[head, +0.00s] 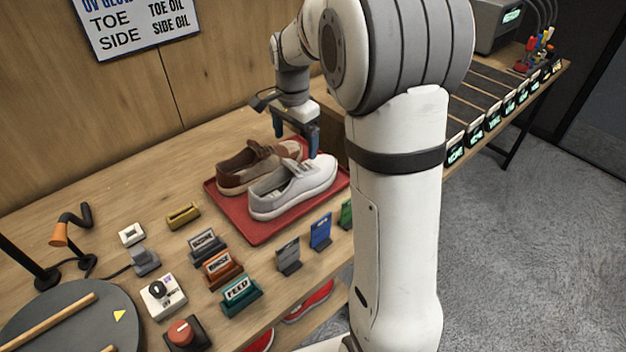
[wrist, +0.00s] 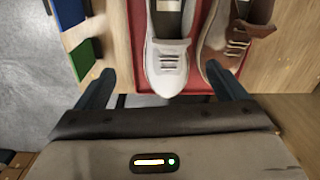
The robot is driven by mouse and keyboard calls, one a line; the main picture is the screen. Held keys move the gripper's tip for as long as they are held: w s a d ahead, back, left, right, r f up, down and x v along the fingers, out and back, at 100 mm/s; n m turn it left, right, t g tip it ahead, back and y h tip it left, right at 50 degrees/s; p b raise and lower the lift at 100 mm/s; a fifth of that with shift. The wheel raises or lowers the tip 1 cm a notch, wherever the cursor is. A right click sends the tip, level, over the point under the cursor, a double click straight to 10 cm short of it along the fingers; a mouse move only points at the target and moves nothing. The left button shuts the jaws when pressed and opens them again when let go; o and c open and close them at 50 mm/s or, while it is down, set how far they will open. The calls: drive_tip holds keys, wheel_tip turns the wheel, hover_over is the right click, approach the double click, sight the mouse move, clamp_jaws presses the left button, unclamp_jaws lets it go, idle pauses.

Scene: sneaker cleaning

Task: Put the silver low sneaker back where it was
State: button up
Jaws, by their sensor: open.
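The silver low sneaker (head: 291,189) sits upright on a red mat (head: 232,218) on the wooden bench, beside a brown sneaker (head: 246,168). In the wrist view my gripper (wrist: 172,90) is open, with a finger on each side of the silver sneaker (wrist: 167,60) and nothing held. The brown sneaker (wrist: 226,35) lies close to the right finger. I cannot tell whether any finger touches a shoe.
A blue tag (head: 320,232), a grey tag (head: 288,256) and a green tag (head: 346,214) stand along the front edge. Labelled blocks (head: 222,268), a switch box (head: 163,297) and a dark round turntable (head: 75,318) fill the left. Red shoes (head: 308,302) sit below. The bench behind the mat is clear.

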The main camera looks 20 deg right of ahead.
drive_tip(key=s+a+r+n+t, duration=0.1)
drive_tip(key=s+n, duration=1.1)
drive_tip(key=s, duration=1.3)
drive_tip(key=shift+a+r+t, duration=0.2)
drive_tip(key=shift+r+t, duration=0.5)
drive_tip(key=shift+t, duration=0.1)
